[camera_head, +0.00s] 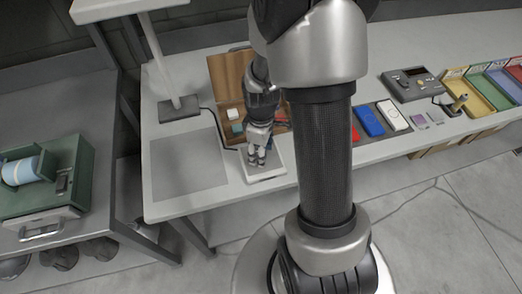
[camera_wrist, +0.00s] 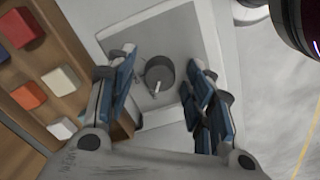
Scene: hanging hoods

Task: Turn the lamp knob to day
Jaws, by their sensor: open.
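The lamp knob (camera_wrist: 160,74) is a dark grey round dial with a white pointer line, on a grey panel with a white frame (camera_wrist: 205,30) in the wrist view. The pointer aims toward the bottom of that view. Small pale marks lie on the panel near the knob; I cannot read them. In the head view the white control box (camera_head: 266,176) sits near the table's front edge, its knob hidden by my gripper (camera_head: 257,160). My gripper (camera_wrist: 163,80) is open over the panel, blue-padded fingers on either side of the knob. I see gaps between pads and knob; contact is not evident.
A hooded lamp stands on a dark base (camera_head: 180,108) at the back left. A wooden tray (camera_head: 222,75) with coloured blocks lies close beside the control box. A grey mat (camera_head: 187,165) is clear on the left. Blue and white items and coloured bins (camera_head: 467,92) stand right.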

